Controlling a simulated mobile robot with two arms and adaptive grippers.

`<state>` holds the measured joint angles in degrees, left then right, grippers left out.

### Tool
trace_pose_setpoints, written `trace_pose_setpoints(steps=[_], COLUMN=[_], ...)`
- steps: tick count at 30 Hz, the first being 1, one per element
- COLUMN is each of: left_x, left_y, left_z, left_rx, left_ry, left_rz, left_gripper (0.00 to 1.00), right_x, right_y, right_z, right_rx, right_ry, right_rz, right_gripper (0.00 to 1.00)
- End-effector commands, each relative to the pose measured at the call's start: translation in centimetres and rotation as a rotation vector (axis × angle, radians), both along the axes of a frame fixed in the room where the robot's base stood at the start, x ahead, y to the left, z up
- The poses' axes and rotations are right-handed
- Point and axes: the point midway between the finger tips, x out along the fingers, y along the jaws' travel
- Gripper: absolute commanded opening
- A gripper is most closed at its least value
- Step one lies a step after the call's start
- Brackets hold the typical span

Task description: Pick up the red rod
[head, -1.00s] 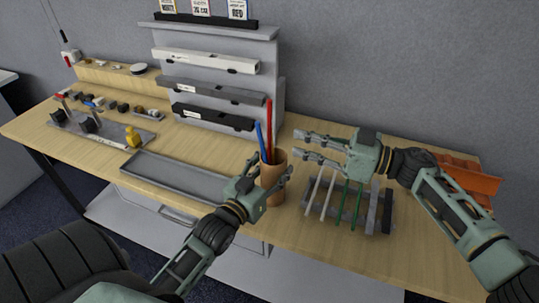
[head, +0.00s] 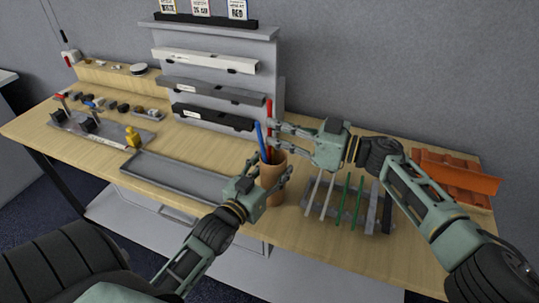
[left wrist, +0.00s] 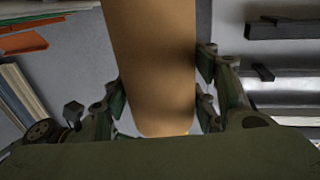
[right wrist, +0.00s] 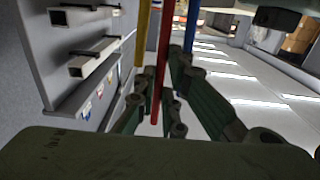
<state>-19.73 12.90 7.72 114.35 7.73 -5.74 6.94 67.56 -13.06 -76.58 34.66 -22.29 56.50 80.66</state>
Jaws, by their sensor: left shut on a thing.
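The red rod (head: 268,114) stands upright in a tan cup (head: 273,184), beside a blue rod (head: 259,138). My left gripper (head: 270,171) is shut on the cup; the left wrist view shows the cup (left wrist: 155,60) between its fingers. My right gripper (head: 275,132) is open at the rods, above the cup's rim. In the right wrist view the red rod (right wrist: 161,70) runs between the spread fingers (right wrist: 154,98), with a yellow rod (right wrist: 142,30) and the blue rod (right wrist: 190,25) close by. Contact with the red rod cannot be told.
A rack (head: 375,215) with white and green rods lies right of the cup, below my right arm. A long grey tray (head: 165,175) is at left. A grey stand (head: 270,55) with bars rises behind. Orange bins (head: 455,178) are at far right.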

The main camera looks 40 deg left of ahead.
Motion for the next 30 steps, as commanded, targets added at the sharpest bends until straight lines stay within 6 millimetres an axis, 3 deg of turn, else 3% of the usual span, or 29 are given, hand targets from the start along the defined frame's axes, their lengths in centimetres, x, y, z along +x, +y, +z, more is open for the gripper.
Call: trace_pose_setpoints(steps=[12,17,23,30], left_x=[0.0,0.0,0.0,0.0], left_y=[-0.1,-0.1,-0.1,-0.1], left_z=[-0.1,-0.1,-0.1,-0.1], left_rx=[-0.001,-0.001,-0.001,-0.002], left_ry=[0.003,0.003,0.003,0.003], left_rz=[-0.001,-0.001,-0.001,-0.001], left_gripper=[0.28,0.28,0.28,0.28], right_x=[0.0,0.1,0.0,-0.1], right_y=[0.0,0.0,-0.1,0.0], right_z=[0.1,1.3,5.8,14.0], right_rx=[0.001,0.001,0.003,0.001], right_ry=[0.0,-0.003,-0.007,-0.009], right_rz=[0.0,0.0,0.002,0.002], right_gripper=[0.0,0.0,0.0,0.0])
